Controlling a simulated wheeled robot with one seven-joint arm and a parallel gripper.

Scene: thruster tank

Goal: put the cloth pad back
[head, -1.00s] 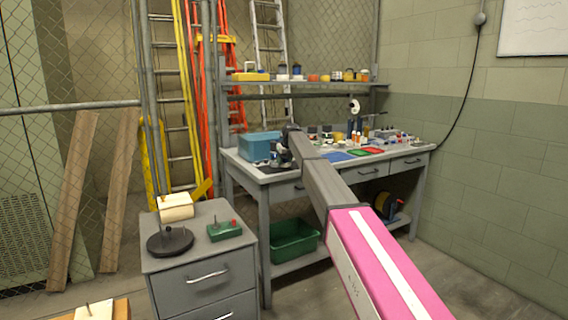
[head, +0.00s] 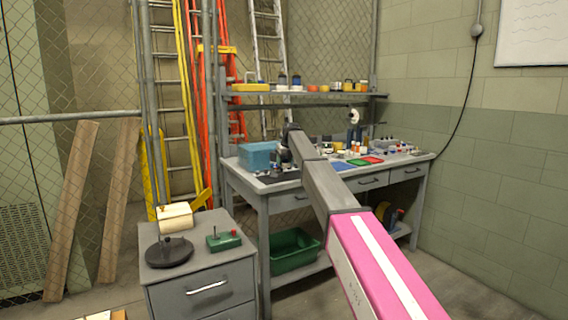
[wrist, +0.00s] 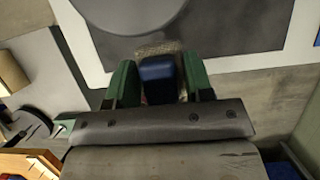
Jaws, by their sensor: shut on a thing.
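In the wrist view my gripper (wrist: 161,84) has its two green fingers closed on a dark blue block. A tan, fuzzy-edged piece, which looks like the cloth pad (wrist: 157,48), shows just beyond the block. I cannot tell how the two are joined. In the head view my arm reaches toward the left part of the bench; the fingers and pad cannot be made out there.
The grey workbench (head: 284,186) carries a blue box (head: 258,155) and several small items. A drawer cabinet (head: 197,274) at left holds a cream roll (head: 175,217), a dark round stand (head: 169,253) and a green box (head: 224,241). A green bin (head: 294,250) is below the bench.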

